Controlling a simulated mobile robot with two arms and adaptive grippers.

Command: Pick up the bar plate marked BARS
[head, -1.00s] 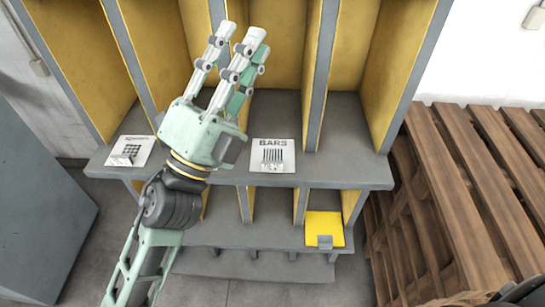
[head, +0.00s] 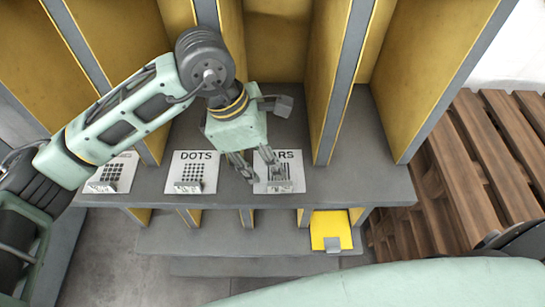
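The bar plate marked BARS (head: 292,172) is a white square with black stripes, lying on the front of the grey shelf in the head view. A small metal piece sits at its front edge. My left gripper (head: 257,168) points down over the plate's left part, with its fingers spread apart and nothing seen between them. The fingers hide the first letters and part of the stripes. I cannot tell whether the fingertips touch the plate.
A plate marked DOTS (head: 207,168) lies left of the bar plate, and a grid plate (head: 125,172) farther left, partly behind my arm. Yellow dividers rise behind the shelf (head: 350,190). A yellow plate (head: 325,226) is lower down. Wooden pallets (head: 475,165) stand at right.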

